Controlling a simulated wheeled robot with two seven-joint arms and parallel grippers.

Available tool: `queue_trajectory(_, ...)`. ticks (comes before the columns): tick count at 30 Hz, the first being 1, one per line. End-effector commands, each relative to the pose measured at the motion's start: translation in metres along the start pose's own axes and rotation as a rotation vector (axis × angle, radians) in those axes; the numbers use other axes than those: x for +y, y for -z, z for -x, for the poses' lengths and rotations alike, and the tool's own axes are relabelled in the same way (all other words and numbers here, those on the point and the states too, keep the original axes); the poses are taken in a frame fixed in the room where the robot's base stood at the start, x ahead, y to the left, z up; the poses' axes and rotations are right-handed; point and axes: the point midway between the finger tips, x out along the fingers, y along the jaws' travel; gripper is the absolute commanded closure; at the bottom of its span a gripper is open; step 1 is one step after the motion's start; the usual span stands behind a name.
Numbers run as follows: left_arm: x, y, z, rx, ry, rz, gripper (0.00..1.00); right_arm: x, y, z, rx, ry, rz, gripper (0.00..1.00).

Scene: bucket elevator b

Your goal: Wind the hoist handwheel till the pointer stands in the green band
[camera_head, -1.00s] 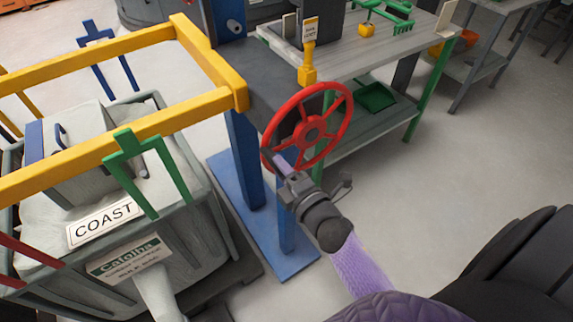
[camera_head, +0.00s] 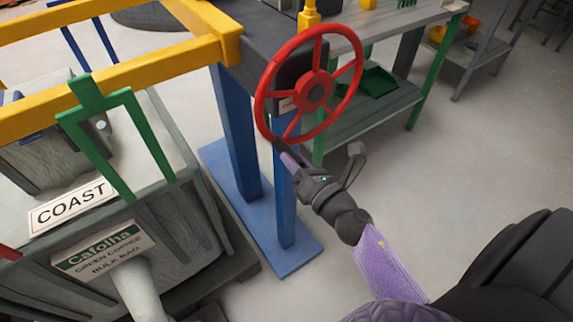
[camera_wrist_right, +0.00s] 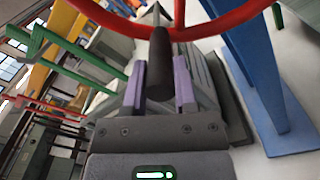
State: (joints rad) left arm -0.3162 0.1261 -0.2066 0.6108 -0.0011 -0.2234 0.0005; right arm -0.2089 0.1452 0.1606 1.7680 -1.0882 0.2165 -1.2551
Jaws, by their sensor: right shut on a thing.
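The red handwheel (camera_head: 316,89) stands upright on the hoist frame. Its rim also crosses the top of the right wrist view (camera_wrist_right: 225,20). My right gripper (camera_head: 284,156) is at the wheel's lower left rim. In the right wrist view its two purple fingers (camera_wrist_right: 161,80) are shut on the wheel's dark crank handle (camera_wrist_right: 159,55). The pointer and green band cannot be made out. My left gripper is not in view.
Blue posts (camera_head: 235,130) on a blue base plate carry the yellow rail (camera_head: 100,88). A workbench (camera_head: 425,80) stands behind the wheel.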

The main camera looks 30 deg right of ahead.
Motion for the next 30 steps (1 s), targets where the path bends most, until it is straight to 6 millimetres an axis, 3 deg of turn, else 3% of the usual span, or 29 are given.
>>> queue_trajectory(4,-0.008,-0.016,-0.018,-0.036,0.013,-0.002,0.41,-0.018,0.007,0.001,0.005,0.007,0.104,1.0)
queue_trajectory(12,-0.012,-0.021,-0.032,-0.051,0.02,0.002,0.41,-0.033,0.005,0.001,0.005,0.008,0.237,1.0)
queue_trajectory(30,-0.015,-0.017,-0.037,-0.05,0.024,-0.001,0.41,-0.039,0.002,0.001,0.002,0.008,0.297,1.0)
